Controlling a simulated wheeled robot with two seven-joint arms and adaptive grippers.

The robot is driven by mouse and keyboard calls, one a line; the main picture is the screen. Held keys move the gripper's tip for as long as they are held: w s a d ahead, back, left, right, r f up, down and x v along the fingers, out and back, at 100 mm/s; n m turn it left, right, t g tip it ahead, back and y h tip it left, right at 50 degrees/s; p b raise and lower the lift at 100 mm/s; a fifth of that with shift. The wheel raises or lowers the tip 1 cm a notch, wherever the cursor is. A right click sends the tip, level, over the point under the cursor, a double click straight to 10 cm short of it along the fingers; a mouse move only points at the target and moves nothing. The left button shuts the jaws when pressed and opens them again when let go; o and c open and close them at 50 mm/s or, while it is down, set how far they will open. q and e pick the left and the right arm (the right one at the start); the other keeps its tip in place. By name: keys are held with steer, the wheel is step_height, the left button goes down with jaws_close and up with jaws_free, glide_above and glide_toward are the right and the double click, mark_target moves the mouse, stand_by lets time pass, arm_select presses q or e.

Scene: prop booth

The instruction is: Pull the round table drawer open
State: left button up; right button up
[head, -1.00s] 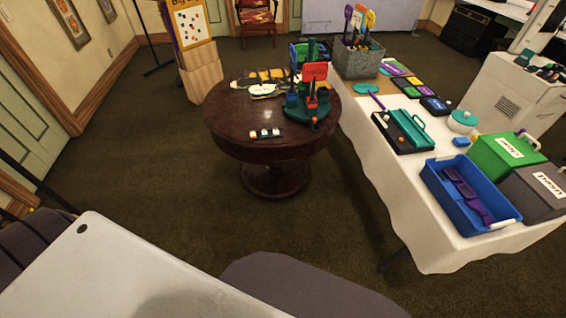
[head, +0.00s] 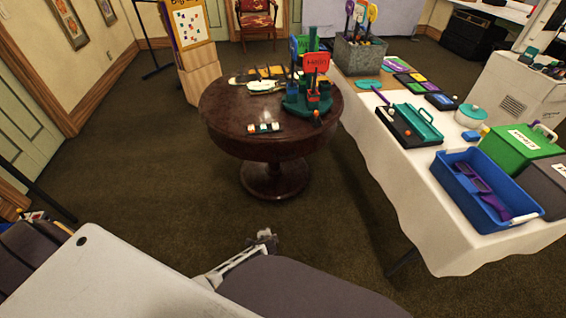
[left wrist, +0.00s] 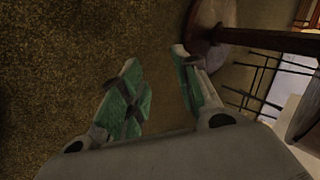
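The round table (head: 268,150) is dark, glossy wood on a single pedestal, ahead of me in the head view. I cannot make out a drawer front or handle on its apron. My left gripper (head: 264,238) shows at the bottom of the head view, low over the carpet, in front of the table and apart from it. In the left wrist view the left gripper (left wrist: 160,92) has its green-padded fingers spread with nothing between them. The table's base (left wrist: 203,48) shows beyond the fingers there. My right gripper is not in view.
A green stand with signs (head: 308,98) and small items sit on the tabletop. To the right is a long white-clothed table (head: 400,185) with a blue bin (head: 448,183) and a green box (head: 505,150). The carpet before the round table is clear.

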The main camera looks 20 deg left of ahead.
arm_select(q)
steer(key=w+d+r+t+y+b, duration=0.1)
steer(key=w+r+t+y+b, duration=0.1)
steer(key=w+r, duration=0.7)
steer(key=w+d+r+m+t+y+b, duration=0.1)
steer(key=w+r+t+b, duration=0.3)
steer(key=w+r, duration=0.5)
step_height(320, 180, up, 7)
steer(key=shift+w+d+r+m+y, duration=0.15)
steer(key=shift+d+m+y, duration=0.15)
steer(key=shift+d+y, duration=0.4)
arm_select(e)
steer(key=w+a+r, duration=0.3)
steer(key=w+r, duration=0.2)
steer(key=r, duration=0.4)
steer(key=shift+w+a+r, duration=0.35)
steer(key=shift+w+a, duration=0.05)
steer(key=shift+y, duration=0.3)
